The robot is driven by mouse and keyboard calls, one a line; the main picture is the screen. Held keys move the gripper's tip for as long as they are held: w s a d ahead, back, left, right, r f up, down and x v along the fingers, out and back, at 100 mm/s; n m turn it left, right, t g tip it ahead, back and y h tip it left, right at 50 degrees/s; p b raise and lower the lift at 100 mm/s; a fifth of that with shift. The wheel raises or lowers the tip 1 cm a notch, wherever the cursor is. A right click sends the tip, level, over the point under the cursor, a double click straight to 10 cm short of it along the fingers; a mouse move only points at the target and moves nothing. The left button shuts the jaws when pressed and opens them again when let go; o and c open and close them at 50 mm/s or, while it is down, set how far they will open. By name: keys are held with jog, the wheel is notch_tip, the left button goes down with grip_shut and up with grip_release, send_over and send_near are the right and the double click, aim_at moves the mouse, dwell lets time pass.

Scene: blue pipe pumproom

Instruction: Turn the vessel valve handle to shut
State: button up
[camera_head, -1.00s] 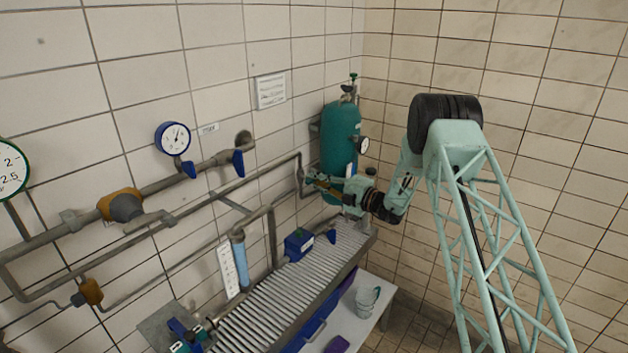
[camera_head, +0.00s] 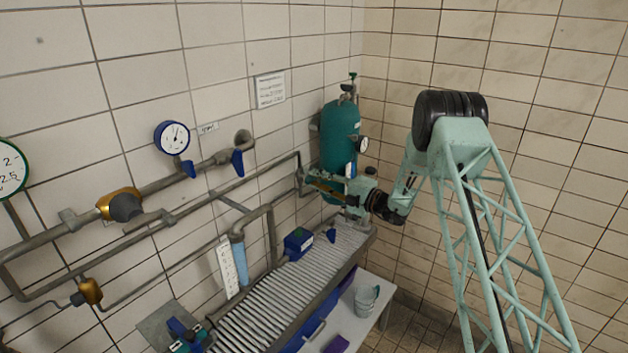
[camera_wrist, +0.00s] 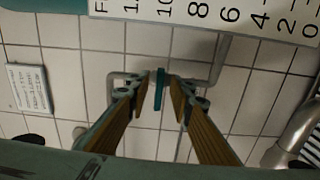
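The teal vessel (camera_head: 340,125) stands upright in the far corner, in the head view. My gripper (camera_head: 309,179) is in front of its lower part, close to the wall pipes. In the wrist view my gripper (camera_wrist: 160,92) has its two brown-padded fingers apart. A narrow teal handle (camera_wrist: 160,90), seemingly the vessel valve handle, stands between the fingertips with a small gap visible on each side. In the head view the gripper and wrist hide this handle and the vessel's lower end.
A numbered white scale (camera_wrist: 205,18) crosses the top of the wrist view. Grey pipes (camera_head: 225,190) run along the left wall. A ribbed bench (camera_head: 290,285) lies below, with a bucket (camera_head: 366,300) on a lower white table.

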jog(key=v, duration=1)
jog(key=shift+d, duration=0.2)
jog(key=shift+s+r, duration=0.1)
jog(key=s+a+r+n+g+b, duration=0.1)
jog(key=s+a+r+n+g, duration=0.2)
jog(key=s+r+n, duration=0.4)
jog(key=s+a+r+n+g+b, duration=0.1)
jog(key=s+a+r+n+g, duration=0.2)
jog(key=s+r, duration=0.5)
jog(key=s+d+r+n+g+h+b, duration=0.1)
jog(key=s+r+n+g+h, duration=0.15)
jog(key=s+n, duration=0.55)
jog(key=s+d+r+n+g+h+b, duration=0.1)
jog(key=s+r+n, duration=0.2)
jog(key=s, duration=0.9)
jog(key=s+d+r+n+h+b, duration=0.1)
jog(key=s+d+n+h, duration=0.3)
jog(key=s, duration=0.7)
jog(key=s+d+n+h+b, duration=0.2)
jog(key=s+d+n, duration=0.3)
jog(key=s, duration=0.6)
jog(key=s+d+f+n+t+h+b, duration=0.1)
jog(key=s+d+n+t+h, duration=0.1)
jog(key=s+d+n, duration=0.4)
jog(key=s+d+f+n+t+h+b, duration=0.1)
jog(key=s+d+n+t+h, duration=0.1)
jog(key=s+d+n, duration=0.4)
jog(key=shift+s+d+f+n+h+b, duration=0.4)
jog(key=shift+s+d+h, duration=0.45)
jog(key=shift+s+d, duration=1.35)
